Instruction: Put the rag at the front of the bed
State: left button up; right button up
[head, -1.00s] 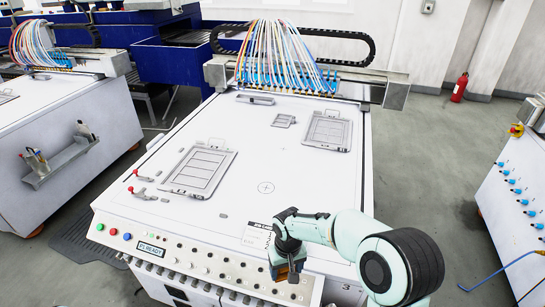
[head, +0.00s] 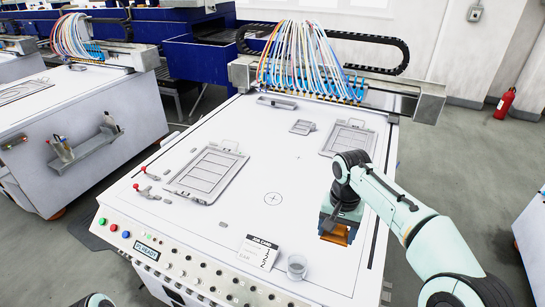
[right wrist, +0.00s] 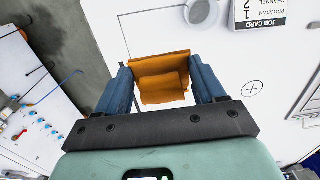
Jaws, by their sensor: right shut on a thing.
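The orange rag (head: 335,237) is in my right gripper (head: 338,222), above the right part of the white bed (head: 290,160). In the right wrist view the folded rag (right wrist: 160,72) spans between the two blue fingers of the gripper (right wrist: 161,86), which are shut on it. The gripper points down. I cannot tell whether the rag's lower edge touches the bed. My left gripper is out of view; only a bit of my own arm shows at the bottom left of the head view.
Flat frames (head: 205,172) (head: 347,138) and red-tipped clamps (head: 146,190) lie on the bed. The gantry (head: 330,85) crosses the back. The bed's middle is clear.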

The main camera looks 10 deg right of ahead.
aim_at(337, 237)
jog(key=shift+w+d+r, duration=0.15)
jog(key=shift+w+r, duration=0.05)
jog(key=shift+r, duration=0.2)
jog(key=shift+r+m, duration=0.15)
jog(key=shift+m, duration=0.15)
jog(key=f, duration=0.2)
jog(key=s+f+b, duration=0.1)
jog(key=f, duration=0.1)
jog(key=shift+f, duration=0.4)
notch_tip(337, 237, down, 9)
jog(key=shift+w+r+b, duration=0.1)
jog(key=shift+w+b, duration=0.05)
jog(key=shift+b, duration=0.5)
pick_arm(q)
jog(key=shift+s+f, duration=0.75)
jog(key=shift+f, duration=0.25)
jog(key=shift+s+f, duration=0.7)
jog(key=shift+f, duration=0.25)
pick_arm(e)
jog(key=shift+f, duration=3.15)
pick_arm(q)
jog(key=shift+b, duration=0.3)
